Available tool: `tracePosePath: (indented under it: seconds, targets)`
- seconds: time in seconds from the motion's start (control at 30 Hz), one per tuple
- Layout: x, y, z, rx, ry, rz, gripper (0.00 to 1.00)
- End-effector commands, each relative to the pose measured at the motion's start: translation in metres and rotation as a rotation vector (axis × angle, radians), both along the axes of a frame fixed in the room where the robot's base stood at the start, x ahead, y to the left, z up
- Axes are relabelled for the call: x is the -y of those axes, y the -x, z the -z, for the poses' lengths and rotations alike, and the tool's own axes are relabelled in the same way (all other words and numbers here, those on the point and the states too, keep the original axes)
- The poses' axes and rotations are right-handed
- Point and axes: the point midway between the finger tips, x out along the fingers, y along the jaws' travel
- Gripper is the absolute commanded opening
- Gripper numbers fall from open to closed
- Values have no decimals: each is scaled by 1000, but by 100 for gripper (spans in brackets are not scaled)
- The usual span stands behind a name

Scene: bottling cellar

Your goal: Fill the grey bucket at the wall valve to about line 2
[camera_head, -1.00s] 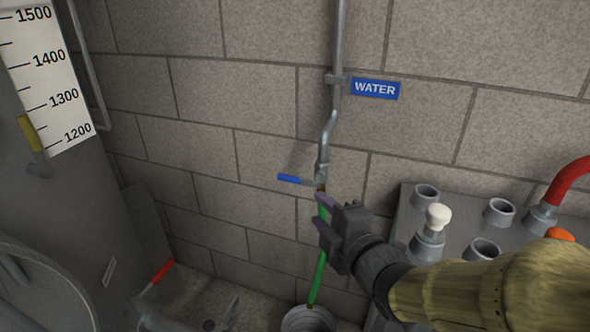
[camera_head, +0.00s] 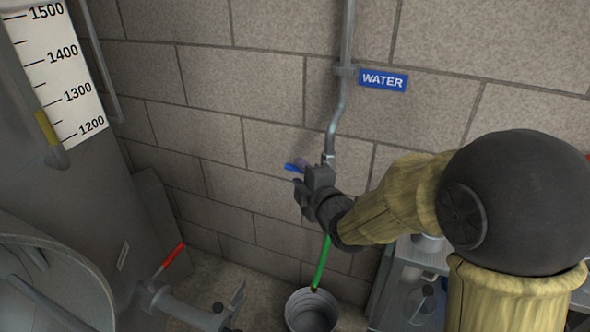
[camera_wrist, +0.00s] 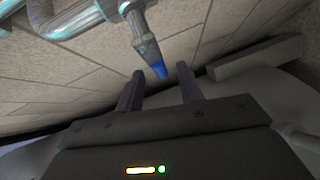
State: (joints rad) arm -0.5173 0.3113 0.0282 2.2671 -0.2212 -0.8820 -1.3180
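The wall valve (camera_head: 328,160) sits at the foot of a grey pipe, and its blue lever (camera_head: 292,166) points left, crosswise to the pipe. My gripper (camera_head: 298,181) is at the lever and hides part of it. In the wrist view my gripper (camera_wrist: 161,80) is open, with the blue lever tip (camera_wrist: 159,71) between and slightly beyond its fingertips, not clasped. A green hose (camera_head: 322,262) hangs below the valve, its upper part hidden by my gripper. Its lower end is at the grey bucket (camera_head: 331,303) on the floor. I cannot make out a water level in the bucket.
A blue WATER sign (camera_head: 383,80) is on the block wall. A grey tank with a level scale (camera_head: 62,75) and a red-handled valve (camera_head: 170,258) stand left. A grey rack (camera_head: 402,270) is at right, partly behind my arm.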

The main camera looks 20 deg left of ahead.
Motion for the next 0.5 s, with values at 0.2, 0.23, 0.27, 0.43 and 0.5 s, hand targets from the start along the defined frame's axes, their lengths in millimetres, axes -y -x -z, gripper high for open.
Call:
tracePosePath:
  seconds: [0.2, 0.23, 0.27, 0.43, 0.5]
  targets:
    - [-19, -23, 5, 0, 0, 1, 37]
    - [-21, -24, 5, 0, 0, 1, 37]
    - [-22, -25, 5, -1, 0, 1, 37]
    - [-24, -28, 5, -1, -1, 1, 37]
    - [-24, -28, 5, -1, 0, 1, 37]
